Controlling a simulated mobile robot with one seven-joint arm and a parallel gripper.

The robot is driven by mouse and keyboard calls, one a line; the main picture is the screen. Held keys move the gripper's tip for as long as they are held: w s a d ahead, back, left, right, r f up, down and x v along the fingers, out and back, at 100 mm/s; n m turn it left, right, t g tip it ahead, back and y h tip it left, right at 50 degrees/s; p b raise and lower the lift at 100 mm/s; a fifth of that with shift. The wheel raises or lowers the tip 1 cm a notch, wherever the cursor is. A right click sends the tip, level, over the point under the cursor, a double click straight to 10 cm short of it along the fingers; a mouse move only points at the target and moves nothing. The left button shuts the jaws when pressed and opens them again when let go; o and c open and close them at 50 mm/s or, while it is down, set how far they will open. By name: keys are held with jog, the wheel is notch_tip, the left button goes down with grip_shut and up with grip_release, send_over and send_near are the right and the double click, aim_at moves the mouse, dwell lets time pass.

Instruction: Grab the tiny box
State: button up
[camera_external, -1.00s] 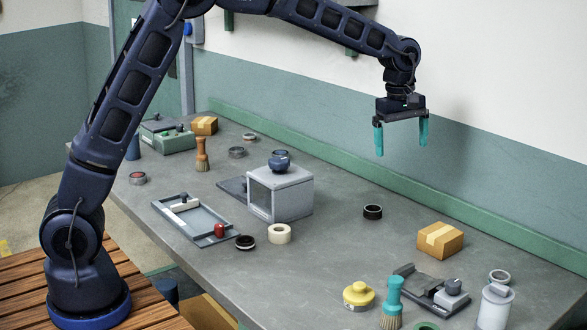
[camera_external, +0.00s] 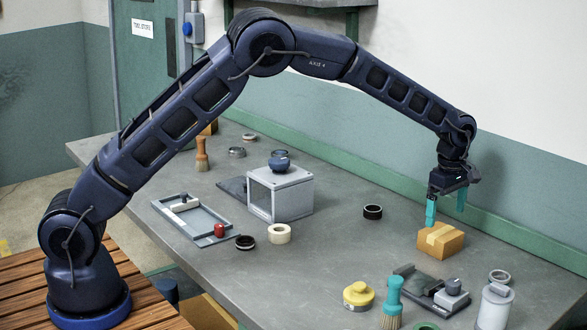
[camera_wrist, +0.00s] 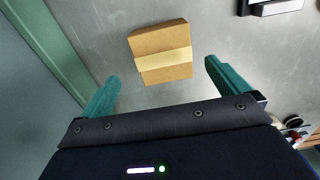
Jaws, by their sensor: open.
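The tiny box (camera_external: 440,240) is a brown cardboard box with a pale tape strip, on the right part of the grey workbench. In the wrist view the box (camera_wrist: 160,52) lies just beyond the fingertips, roughly between their lines, slightly tilted. My gripper (camera_external: 447,211) is above the box with its teal fingers spread and pointing down. It is empty. In the wrist view my gripper (camera_wrist: 162,78) shows both teal fingers apart, one at each side. A second cardboard box, at the far left of the bench, is mostly hidden behind my arm.
A grey tool with a flat plate (camera_external: 430,290) lies in front of the box. A black ring (camera_external: 373,212) lies to the left. The green wall edge (camera_external: 400,190) runs behind.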

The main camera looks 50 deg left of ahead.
aim_at(442, 232)
jog(key=shift+s+f, duration=0.2)
jog(key=shift+f, duration=3.3)
jog(key=shift+c, duration=0.2)
jog(key=c, duration=1.1)
